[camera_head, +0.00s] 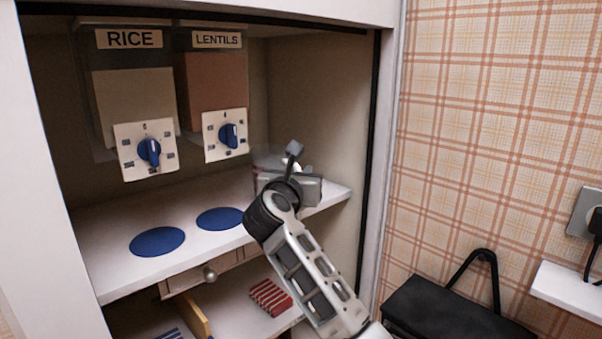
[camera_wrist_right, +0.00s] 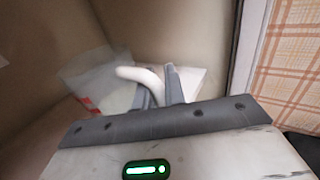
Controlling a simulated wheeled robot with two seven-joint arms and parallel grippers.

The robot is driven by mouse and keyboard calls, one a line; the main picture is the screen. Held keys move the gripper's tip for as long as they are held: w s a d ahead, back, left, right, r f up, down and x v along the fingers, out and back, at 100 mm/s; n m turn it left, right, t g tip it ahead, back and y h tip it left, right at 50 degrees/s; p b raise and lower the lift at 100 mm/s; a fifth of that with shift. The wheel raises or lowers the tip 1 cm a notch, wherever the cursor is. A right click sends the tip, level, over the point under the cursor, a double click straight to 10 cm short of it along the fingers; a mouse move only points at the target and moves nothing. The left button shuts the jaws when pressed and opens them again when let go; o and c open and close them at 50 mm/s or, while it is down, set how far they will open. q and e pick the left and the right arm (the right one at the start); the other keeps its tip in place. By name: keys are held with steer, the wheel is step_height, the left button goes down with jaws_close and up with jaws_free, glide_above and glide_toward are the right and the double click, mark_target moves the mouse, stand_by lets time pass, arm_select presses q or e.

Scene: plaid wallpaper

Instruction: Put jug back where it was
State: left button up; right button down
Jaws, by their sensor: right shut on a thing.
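The clear jug (camera_wrist_right: 98,82) with a white curved handle (camera_wrist_right: 128,73) shows in the right wrist view, at the shelf's right end. My right gripper (camera_wrist_right: 160,88) is shut on the jug's handle. In the head view the right gripper (camera_head: 285,182) is over the right part of the cupboard shelf and hides most of the jug. Only a faint see-through part of the jug (camera_head: 264,160) shows behind it. I cannot tell whether the jug's base touches the shelf. My left gripper is not in view.
Two dispensers, RICE (camera_head: 149,148) and LENTILS (camera_head: 232,133), hang above the white shelf (camera_head: 112,270). Two blue discs, left (camera_head: 157,241) and right (camera_head: 220,218), lie under them. The cupboard's right wall (camera_head: 325,110) is close to my gripper. A knobbed drawer (camera_head: 210,273) is below.

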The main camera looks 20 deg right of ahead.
steer(key=shift+f+b, duration=0.4)
steer(key=shift+f, duration=0.1)
stand_by(0.3)
steer(key=c, duration=1.4)
jaws_free()
